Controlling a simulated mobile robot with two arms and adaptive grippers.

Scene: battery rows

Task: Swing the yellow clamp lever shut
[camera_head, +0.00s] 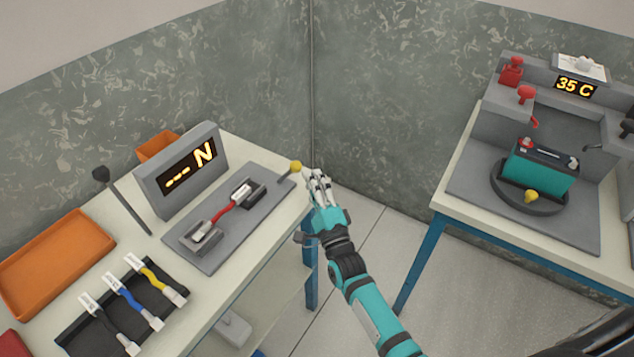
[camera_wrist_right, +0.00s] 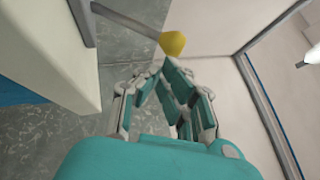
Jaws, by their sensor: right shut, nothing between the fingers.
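The clamp lever is a grey rod with a yellow knob (camera_head: 296,166). It sticks out from the right end of the grey fixture plate (camera_head: 206,253) on the left bench. In the right wrist view the yellow knob (camera_wrist_right: 173,43) and its rod show just beyond my fingertips. My right gripper (camera_head: 318,176) is shut and empty, just right of the knob; whether they touch I cannot tell. In the wrist view the fingers (camera_wrist_right: 165,75) come together at their tips. A red cable (camera_head: 224,211) lies between two grey clamp blocks on the plate. My left gripper is not in view.
A force display (camera_head: 180,170) stands behind the plate. An orange tray (camera_head: 55,262) and a black rack (camera_head: 75,338) with several cables are at left. The right bench (camera_head: 480,222) holds a teal battery (camera_head: 540,173). Open floor lies between the benches.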

